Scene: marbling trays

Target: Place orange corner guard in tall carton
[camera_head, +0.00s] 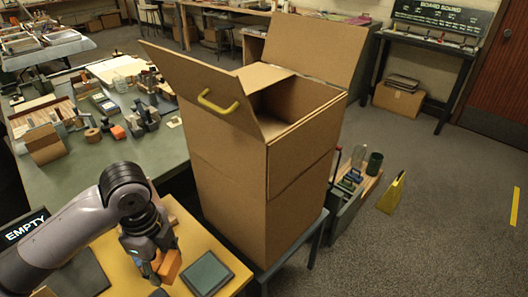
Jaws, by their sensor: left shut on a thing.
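The tall carton (235,185) stands open in the middle of the head view, with its flaps spread up and outward. A yellow handle is on its left flap. My left gripper (157,262) is low at the left of the carton, above the yellow-topped surface, shut on the orange corner guard (170,267). The gripper fingers partly hide the guard. The gripper is outside the carton and well below its opening. The carton's floor is hidden. My right gripper is not in view.
A dark flat pad (208,274) lies on the yellow surface (190,233) beside the held guard. A green table (85,165) with blocks and tools is at the left. A crate of bottles (350,190) stands right of the carton. Open floor is at the right.

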